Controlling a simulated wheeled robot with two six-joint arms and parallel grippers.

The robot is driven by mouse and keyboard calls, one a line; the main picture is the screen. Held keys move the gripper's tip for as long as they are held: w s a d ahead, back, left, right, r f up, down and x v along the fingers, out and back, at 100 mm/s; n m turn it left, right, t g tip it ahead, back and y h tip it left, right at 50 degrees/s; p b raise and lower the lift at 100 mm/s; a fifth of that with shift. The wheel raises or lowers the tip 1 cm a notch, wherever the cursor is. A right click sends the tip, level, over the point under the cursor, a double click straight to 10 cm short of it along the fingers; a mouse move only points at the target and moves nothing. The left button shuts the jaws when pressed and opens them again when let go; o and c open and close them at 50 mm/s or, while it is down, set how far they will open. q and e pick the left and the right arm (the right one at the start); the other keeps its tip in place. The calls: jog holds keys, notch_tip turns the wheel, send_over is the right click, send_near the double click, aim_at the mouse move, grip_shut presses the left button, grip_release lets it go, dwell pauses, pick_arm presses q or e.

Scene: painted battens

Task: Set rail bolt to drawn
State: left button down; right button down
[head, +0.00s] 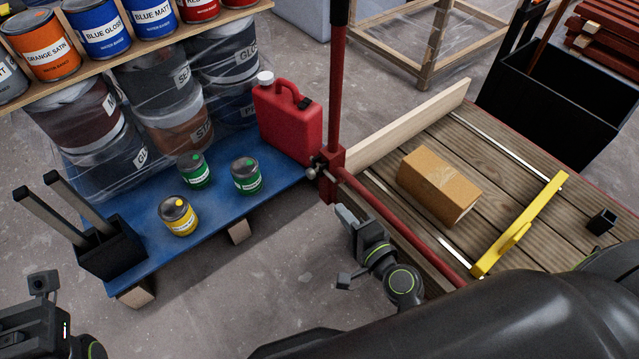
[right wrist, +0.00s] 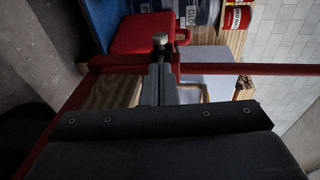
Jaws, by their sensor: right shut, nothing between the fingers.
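The rail bolt (head: 318,167) is a small metal bolt with a pale round knob, at the red bracket where the red rail (head: 395,220) meets the red upright post (head: 337,90). In the right wrist view the bolt's knob (right wrist: 160,39) stands just beyond the fingertips. My right gripper (head: 347,215) is below and right of the bolt in the head view. Its fingers (right wrist: 159,68) are shut and empty, pointing towards the knob; I cannot tell whether they touch it. My left gripper (head: 42,283) is at the lower left, far from the bolt, partly cut off.
A red jerrycan (head: 289,120) stands close behind the bolt on the blue pallet (head: 215,225). The wooden cart deck (head: 400,240) carries a cardboard box (head: 438,187) and a yellow bar (head: 520,225). Several paint tins stand left. The floor between pallet and cart is clear.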

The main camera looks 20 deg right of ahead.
send_near(307, 172)
jog(key=w+f, duration=0.2)
jog(key=w, duration=0.3)
jog(key=shift+w+a, duration=0.1)
jog(key=shift+a, duration=0.1)
jog(key=shift+r, duration=0.1)
jog(key=x, duration=0.3)
jog(key=shift+w+a+r, duration=0.3)
jog(key=shift+w+a, duration=0.2)
jog(key=shift+w, duration=0.15)
jog(key=shift+r, duration=0.1)
jog(key=shift+p, duration=0.3)
